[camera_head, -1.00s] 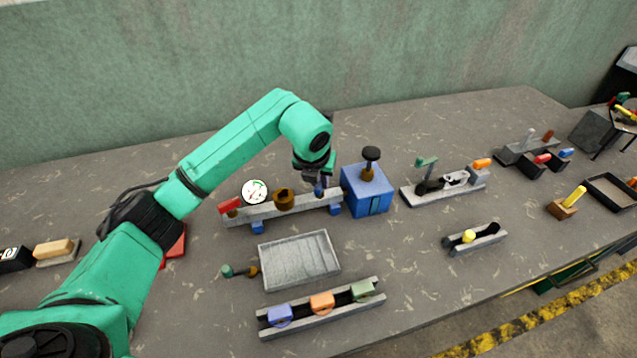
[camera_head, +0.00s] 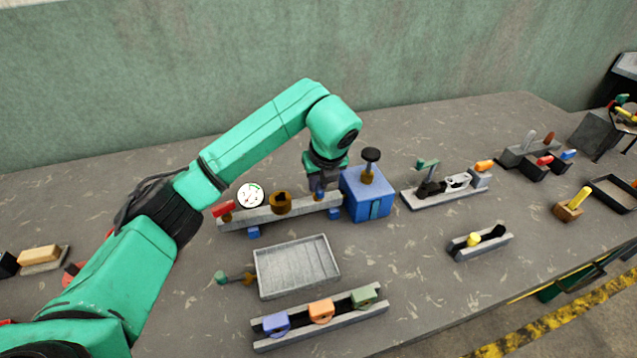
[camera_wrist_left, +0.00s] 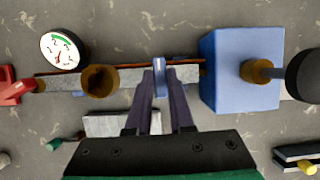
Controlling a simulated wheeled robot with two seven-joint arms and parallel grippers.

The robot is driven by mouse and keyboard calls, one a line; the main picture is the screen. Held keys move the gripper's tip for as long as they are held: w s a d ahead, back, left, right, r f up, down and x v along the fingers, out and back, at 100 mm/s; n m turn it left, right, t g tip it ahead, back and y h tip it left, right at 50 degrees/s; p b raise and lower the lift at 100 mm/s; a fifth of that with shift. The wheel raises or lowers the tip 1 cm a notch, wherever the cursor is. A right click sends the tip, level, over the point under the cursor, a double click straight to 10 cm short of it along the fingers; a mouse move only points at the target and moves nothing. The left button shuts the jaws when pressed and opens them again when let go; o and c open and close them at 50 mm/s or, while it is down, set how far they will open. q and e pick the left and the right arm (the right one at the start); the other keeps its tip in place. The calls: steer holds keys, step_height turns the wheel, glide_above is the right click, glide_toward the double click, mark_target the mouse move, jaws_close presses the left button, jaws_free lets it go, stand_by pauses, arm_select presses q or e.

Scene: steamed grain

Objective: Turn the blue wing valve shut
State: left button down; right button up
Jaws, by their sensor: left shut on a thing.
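The blue wing valve (camera_wrist_left: 160,76) stands on the grey pipe rail, just left of the blue box. Its thin blue wing shows between the two dark fingers of my left gripper (camera_wrist_left: 160,80) in the wrist view, lying lengthwise with the fingers and across the rail. In the head view my left gripper (camera_head: 320,188) points down at the right end of the rail (camera_head: 300,208), shut on the wing. The fingers mostly hide the valve there. My right gripper is in neither view.
The blue box (camera_head: 366,195) with a black-knobbed stem is close to the gripper's right. A brass funnel (camera_head: 281,202), a white gauge (camera_head: 250,195) and a red handle (camera_head: 222,209) are to the left. A grey tray (camera_head: 297,267) lies in front.

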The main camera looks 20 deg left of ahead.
arm_select(q)
steer(key=shift+r, duration=0.1)
steer(key=c, duration=0.8)
jaws_free()
steer(key=v, duration=1.4)
steer(key=shift+s+r, duration=0.15)
steer(key=shift+r, duration=0.05)
